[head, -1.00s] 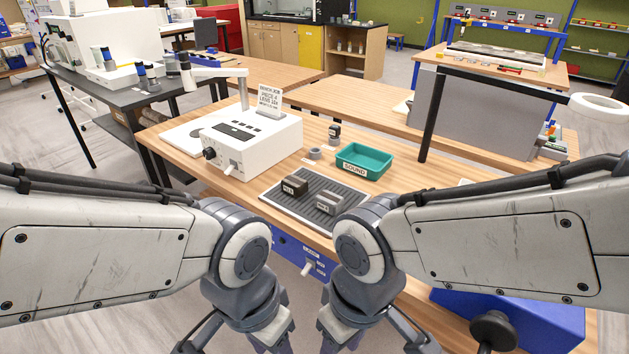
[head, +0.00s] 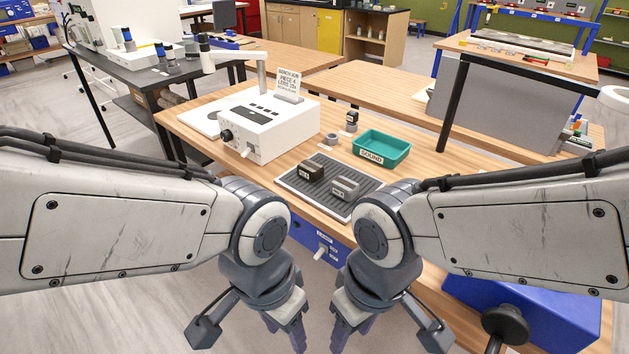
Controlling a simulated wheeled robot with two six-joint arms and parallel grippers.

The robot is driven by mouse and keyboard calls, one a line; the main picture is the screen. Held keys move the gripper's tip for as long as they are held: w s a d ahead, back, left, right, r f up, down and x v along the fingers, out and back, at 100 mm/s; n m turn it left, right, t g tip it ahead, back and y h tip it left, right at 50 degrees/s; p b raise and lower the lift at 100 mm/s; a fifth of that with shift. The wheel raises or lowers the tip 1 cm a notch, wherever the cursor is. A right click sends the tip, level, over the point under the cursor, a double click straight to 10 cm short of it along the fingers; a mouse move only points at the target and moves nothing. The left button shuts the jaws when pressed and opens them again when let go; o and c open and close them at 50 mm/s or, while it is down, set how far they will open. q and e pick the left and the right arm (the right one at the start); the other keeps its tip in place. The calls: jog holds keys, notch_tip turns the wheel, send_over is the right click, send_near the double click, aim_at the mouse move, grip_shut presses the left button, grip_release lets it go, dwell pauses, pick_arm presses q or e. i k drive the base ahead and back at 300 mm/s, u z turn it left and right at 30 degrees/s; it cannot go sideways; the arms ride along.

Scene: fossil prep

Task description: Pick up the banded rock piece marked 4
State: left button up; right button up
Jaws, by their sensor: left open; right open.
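Two small labelled blocks lie on a dark ribbed mat (head: 302,198) on the wooden bench. One is a dark brown-black block (head: 313,168). The other is a grey block (head: 345,186), to its right and nearer me. Each has a small label on its front, too small to read surely, so I cannot tell which is marked 4. My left gripper (head: 284,332) and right gripper (head: 352,330) hang at the bottom of the view, in front of the bench edge. Both are open and empty, apart from the blocks.
A teal tray labelled SOUND (head: 382,151) stands behind the mat. A white instrument (head: 268,130) carrying a sign that names piece 4 stands left. A grey ring (head: 332,140) and a small dark item (head: 351,121) are behind the mat. A blue box (head: 545,312) is at lower right.

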aim_at(345, 189)
jog(key=u, duration=1.15)
jog(key=i, duration=1.75)
jog(key=z, duration=2.45)
